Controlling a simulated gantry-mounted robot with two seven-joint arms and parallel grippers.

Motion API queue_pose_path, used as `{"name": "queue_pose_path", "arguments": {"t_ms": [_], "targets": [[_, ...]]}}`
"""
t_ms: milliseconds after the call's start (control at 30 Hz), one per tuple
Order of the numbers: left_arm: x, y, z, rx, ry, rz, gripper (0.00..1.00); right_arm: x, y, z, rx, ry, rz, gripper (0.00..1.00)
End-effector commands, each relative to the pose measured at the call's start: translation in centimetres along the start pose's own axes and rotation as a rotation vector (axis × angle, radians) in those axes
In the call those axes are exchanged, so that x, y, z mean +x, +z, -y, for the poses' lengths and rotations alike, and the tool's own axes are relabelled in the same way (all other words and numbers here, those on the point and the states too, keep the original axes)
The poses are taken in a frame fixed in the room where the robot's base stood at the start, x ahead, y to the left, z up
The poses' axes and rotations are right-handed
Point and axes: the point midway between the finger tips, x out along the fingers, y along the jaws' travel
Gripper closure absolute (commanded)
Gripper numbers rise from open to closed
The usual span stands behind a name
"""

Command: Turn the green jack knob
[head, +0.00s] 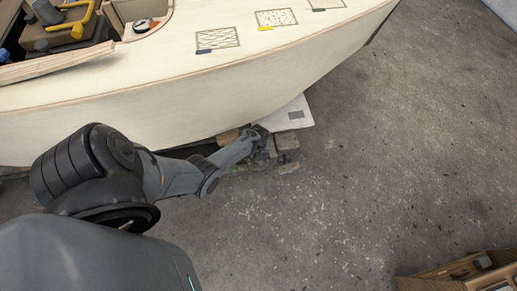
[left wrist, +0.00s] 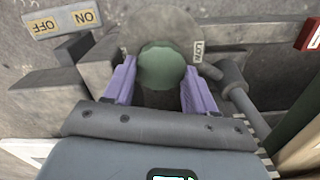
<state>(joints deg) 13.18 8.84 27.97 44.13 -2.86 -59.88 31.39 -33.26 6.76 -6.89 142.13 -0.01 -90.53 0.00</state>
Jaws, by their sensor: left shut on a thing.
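The green jack knob (left wrist: 162,68) shows in the left wrist view, round and dull green, in front of a round grey plate (left wrist: 160,25). My left gripper (left wrist: 160,88) has its two purple fingers on either side of the knob, shut on it. In the head view my left arm reaches to the jack (head: 268,150) low beside the hull, and the gripper (head: 258,142) there is small and partly hidden. My right gripper is in neither view.
The jack carries an ON/OFF label (left wrist: 63,20) and a LOW label (left wrist: 198,48). The pale plywood hull (head: 200,100) overhangs beside my arm. A white board (head: 292,116) lies behind the jack. A wooden crate (head: 440,278) stands at lower right. The concrete floor between is clear.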

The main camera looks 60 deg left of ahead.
Motion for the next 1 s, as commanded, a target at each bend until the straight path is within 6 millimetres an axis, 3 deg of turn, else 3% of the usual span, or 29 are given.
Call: {"name": "queue_pose_path", "arguments": {"t_ms": [400, 1000], "targets": [[-0.1, 0.0, -0.1, 0.397, -0.002, 0.0, 0.74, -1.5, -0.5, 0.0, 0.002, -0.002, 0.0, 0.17], [0.1, 0.2, -0.2, 0.911, -0.002, 0.001, 0.74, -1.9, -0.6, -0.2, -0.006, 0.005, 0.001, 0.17]]}}
